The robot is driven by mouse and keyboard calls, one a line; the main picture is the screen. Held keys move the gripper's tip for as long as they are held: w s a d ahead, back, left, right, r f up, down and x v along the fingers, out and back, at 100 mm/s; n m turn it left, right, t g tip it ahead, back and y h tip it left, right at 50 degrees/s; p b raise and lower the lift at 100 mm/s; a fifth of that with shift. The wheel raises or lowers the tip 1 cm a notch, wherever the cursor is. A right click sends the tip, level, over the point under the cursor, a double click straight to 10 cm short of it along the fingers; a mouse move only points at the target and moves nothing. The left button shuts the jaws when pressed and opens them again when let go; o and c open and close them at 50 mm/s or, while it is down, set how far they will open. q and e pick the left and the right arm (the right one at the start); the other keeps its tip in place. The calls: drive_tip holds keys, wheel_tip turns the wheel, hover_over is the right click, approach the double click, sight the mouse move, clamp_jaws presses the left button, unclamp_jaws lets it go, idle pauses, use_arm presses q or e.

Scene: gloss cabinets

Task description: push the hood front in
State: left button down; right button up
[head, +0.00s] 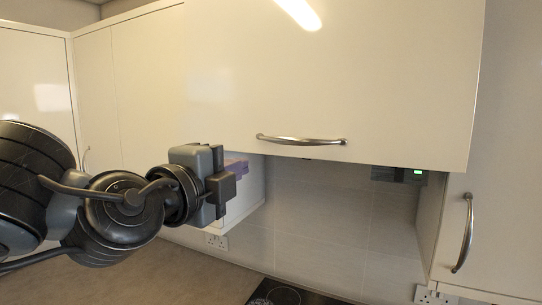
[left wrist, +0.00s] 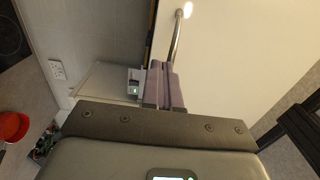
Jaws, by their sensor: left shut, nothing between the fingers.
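The hood front (head: 350,75) is a large cream gloss panel across the upper middle of the head view. It stands forward of the cabinets beside it, with a gap behind its lower edge. Its curved metal bar handle (head: 300,140) sits near the bottom edge; the handle also shows in the left wrist view (left wrist: 177,38). My left gripper (head: 236,170) is just below the panel's lower left corner, left of the handle. In the left wrist view its purple-grey fingers (left wrist: 160,85) are together and empty, close to the panel (left wrist: 235,60). I cannot tell whether they touch it. My right gripper is not in view.
A hood unit with a green light (head: 418,171) shows under the panel. A tall cabinet with a vertical handle (head: 465,233) stands at right. Below are a dark hob (head: 285,292) and the worktop (head: 185,275). A red bowl (left wrist: 12,126) shows in the left wrist view.

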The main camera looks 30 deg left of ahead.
use_arm(q)
drive_tip(key=w, duration=0.2)
drive_tip(key=p, duration=0.3)
approach(277, 151)
drive_tip(key=w, duration=0.5)
drive_tip(key=shift+a+r, duration=0.1)
drive_tip(key=shift+a, duration=0.05)
drive_tip(key=shift+w, duration=0.95)
